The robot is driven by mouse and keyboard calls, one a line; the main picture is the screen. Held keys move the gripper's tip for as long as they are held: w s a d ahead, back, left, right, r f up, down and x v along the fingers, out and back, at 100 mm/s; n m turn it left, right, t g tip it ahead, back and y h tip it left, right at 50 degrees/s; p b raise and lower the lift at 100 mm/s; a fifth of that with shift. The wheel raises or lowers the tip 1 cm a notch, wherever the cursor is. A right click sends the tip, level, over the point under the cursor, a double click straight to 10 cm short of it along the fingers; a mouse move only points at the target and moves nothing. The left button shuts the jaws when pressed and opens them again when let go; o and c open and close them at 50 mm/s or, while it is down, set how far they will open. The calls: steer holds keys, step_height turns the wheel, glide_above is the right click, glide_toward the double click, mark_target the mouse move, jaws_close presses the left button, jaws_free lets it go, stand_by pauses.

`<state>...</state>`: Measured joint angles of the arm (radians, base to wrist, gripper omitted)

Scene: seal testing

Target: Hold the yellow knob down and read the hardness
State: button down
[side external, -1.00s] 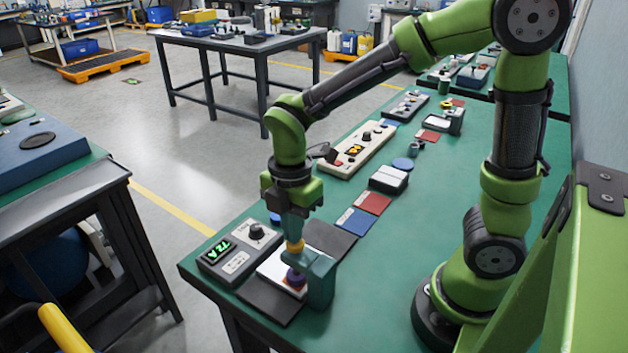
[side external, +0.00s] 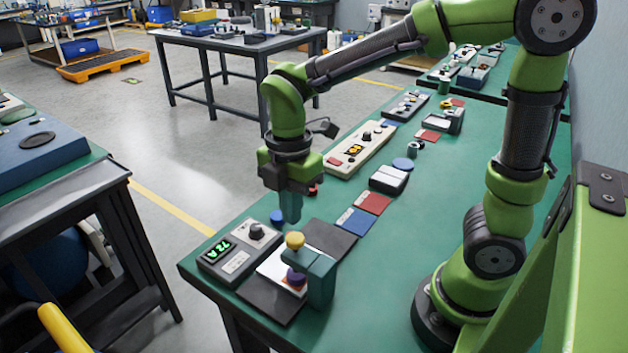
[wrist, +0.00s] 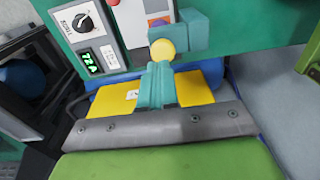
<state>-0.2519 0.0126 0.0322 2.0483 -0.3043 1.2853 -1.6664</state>
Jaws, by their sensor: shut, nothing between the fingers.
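The yellow knob (side external: 295,240) tops a teal press stand (side external: 322,280) at the near end of the green bench. It also shows in the wrist view (wrist: 162,50), just past my fingertips. My gripper (side external: 291,218) is shut and empty, above the knob and apart from it. Under the stand's arm, a purple foot (side external: 296,277) is over a white plate with a red patch. The grey meter box (side external: 238,252) beside it has a black dial (side external: 256,231) and a lit green display (side external: 219,250). The display appears to read 72 A, also in the wrist view (wrist: 90,62).
The bench is clear toward my base.

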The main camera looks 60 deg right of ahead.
step_height(320, 180, up, 10)
steer(key=shift+w+d+f, duration=0.2)
steer(key=shift+d, duration=0.05)
steer(key=s+d+f+m+t, duration=0.1)
steer(key=s+d+m+t, duration=0.2)
steer(key=m, duration=0.8)
steer(key=s+d+f+m+t+y, duration=0.1)
steer(key=s+d+m+t, duration=0.2)
steer(key=m, duration=0.8)
steer(key=shift+s+f+t, duration=0.25)
steer(key=shift+s+t, duration=0.2)
steer(key=shift+t, duration=0.25)
